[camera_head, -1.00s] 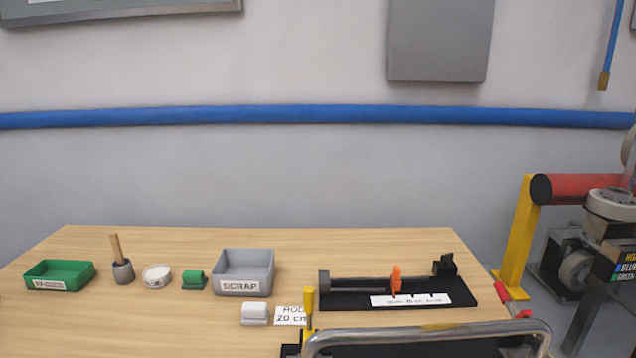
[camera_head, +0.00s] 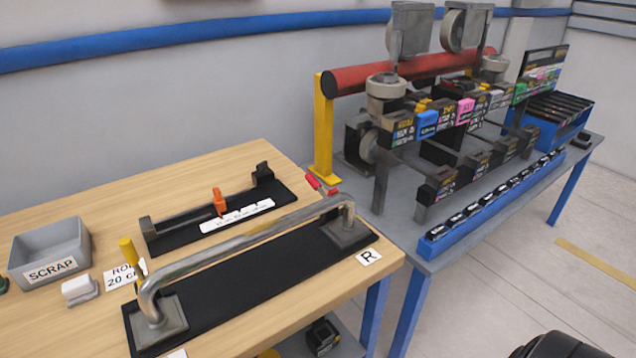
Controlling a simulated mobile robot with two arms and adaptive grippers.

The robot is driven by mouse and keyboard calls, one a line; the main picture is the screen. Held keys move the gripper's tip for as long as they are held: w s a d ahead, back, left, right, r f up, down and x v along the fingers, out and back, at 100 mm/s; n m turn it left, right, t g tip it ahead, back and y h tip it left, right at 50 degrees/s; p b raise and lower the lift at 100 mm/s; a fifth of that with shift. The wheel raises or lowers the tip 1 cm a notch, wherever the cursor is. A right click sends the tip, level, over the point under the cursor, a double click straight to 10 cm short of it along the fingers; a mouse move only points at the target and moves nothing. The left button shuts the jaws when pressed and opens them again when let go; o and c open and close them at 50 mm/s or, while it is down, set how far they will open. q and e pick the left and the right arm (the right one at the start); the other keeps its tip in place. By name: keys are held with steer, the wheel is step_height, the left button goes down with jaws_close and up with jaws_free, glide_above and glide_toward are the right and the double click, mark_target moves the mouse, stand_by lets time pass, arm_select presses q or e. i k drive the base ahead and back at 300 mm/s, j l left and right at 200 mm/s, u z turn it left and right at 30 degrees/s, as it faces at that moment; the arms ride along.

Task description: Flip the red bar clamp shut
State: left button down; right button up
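A small red clamp handle (camera_head: 316,184) shows at the right end of the wooden table, behind the far end of a bent metal bar (camera_head: 245,238). The handle looks tilted up, with its clamp body mostly hidden behind the bar's end. The bar has flanged feet on a black mat (camera_head: 250,272) and arches over it. A yellow upright handle (camera_head: 129,252) stands at the bar's left end. Neither of my grippers is in view.
A black fixture (camera_head: 210,208) with an orange slider lies behind the bar. A grey scrap bin (camera_head: 50,250) and a white block (camera_head: 78,290) are at left. A blue-legged bench (camera_head: 408,245) with labelled machinery adjoins at right; a red roller (camera_head: 400,72) stands behind.

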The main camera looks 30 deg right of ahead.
mark_target(309, 177)
steer(key=l+u, duration=0.1)
steer(key=l, duration=1.2)
